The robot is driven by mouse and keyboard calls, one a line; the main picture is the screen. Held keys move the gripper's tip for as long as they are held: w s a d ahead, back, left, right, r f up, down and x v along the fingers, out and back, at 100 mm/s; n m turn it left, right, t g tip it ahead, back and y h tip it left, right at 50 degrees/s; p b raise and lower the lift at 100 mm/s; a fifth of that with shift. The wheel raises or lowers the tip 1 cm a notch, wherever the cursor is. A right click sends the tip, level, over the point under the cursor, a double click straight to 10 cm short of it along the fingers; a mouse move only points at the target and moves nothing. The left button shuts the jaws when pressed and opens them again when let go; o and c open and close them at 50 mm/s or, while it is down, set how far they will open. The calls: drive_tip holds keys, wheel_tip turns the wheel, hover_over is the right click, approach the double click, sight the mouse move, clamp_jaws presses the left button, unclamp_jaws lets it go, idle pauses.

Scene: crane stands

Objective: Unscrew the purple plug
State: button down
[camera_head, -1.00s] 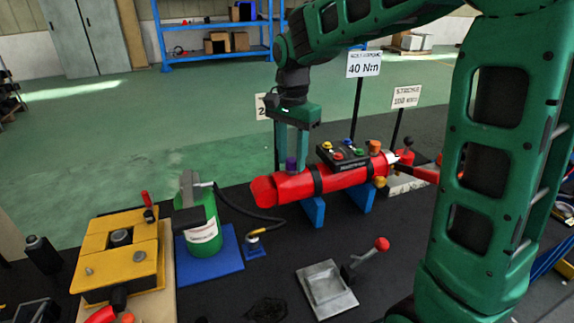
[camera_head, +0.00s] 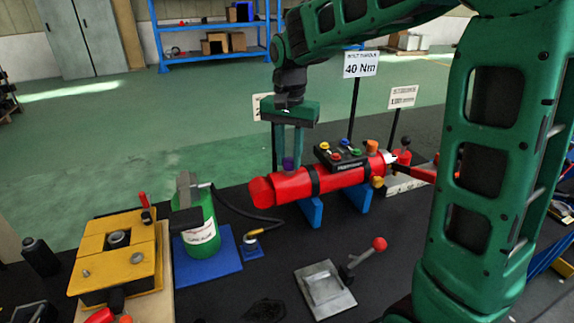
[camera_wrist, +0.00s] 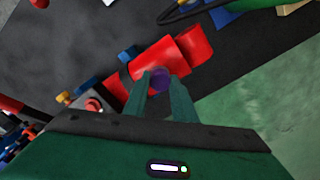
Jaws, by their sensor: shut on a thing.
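The purple plug (camera_head: 289,164) stands on top of the red cylinder (camera_head: 292,187), near its left end. My gripper (camera_head: 288,160) points down over it, and its two fingers are shut on the plug. In the wrist view the purple plug (camera_wrist: 160,79) sits between the two fingertips, against the red cylinder (camera_wrist: 190,50). Whether the plug's lower end is still seated in the cylinder is hidden.
The cylinder rests on blue supports (camera_head: 311,212) and carries a black block with several coloured knobs (camera_head: 340,153). A green bottle-shaped jack (camera_head: 201,228) stands at left, beside a yellow fixture (camera_head: 118,262). A grey plate with a red-knobbed lever (camera_head: 325,290) lies in front.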

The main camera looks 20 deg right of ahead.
drive_tip(key=shift+w+r+n, duration=0.1)
drive_tip(key=shift+n, duration=0.8)
drive_tip(key=n, duration=0.5)
drive_tip(key=shift+a, duration=0.1)
drive_tip(key=shift+r, duration=0.1)
drive_tip(key=shift+n, duration=0.3)
drive_tip(key=n, duration=0.4)
drive_tip(key=shift+n, duration=0.4)
